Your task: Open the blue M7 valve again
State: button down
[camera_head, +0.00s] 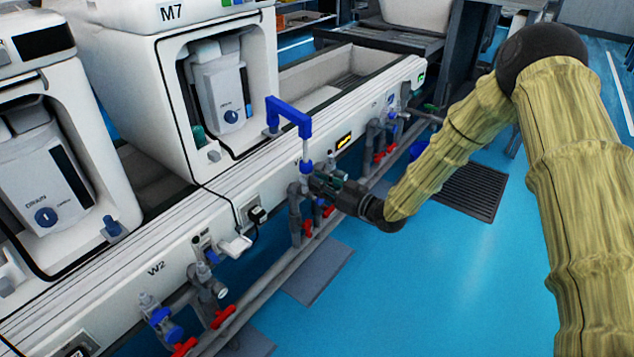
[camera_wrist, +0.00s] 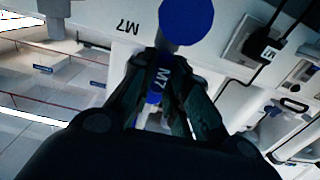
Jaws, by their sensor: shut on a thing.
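In the head view my gripper (camera_head: 318,182) is at the pipework below the unit marked M7 (camera_head: 172,13), and the fingers hide most of the valve. Whether the valve is turned open or closed cannot be told.
A blue bent pipe (camera_head: 291,113) rises just above my gripper. Red-handled valves (camera_head: 222,316) and grey pipes run along the white bench front (camera_head: 140,262). A dark floor grate (camera_head: 472,190) lies to the right. Blue floor (camera_head: 440,265) is clear in front.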

jog(key=shift+w+d, duration=0.1)
jog(key=shift+d, duration=0.1)
jog(key=c, duration=1.7)
grip_release()
jog(key=shift+a, duration=0.1)
jog(key=v, duration=1.2)
jog(key=shift+f, duration=0.1)
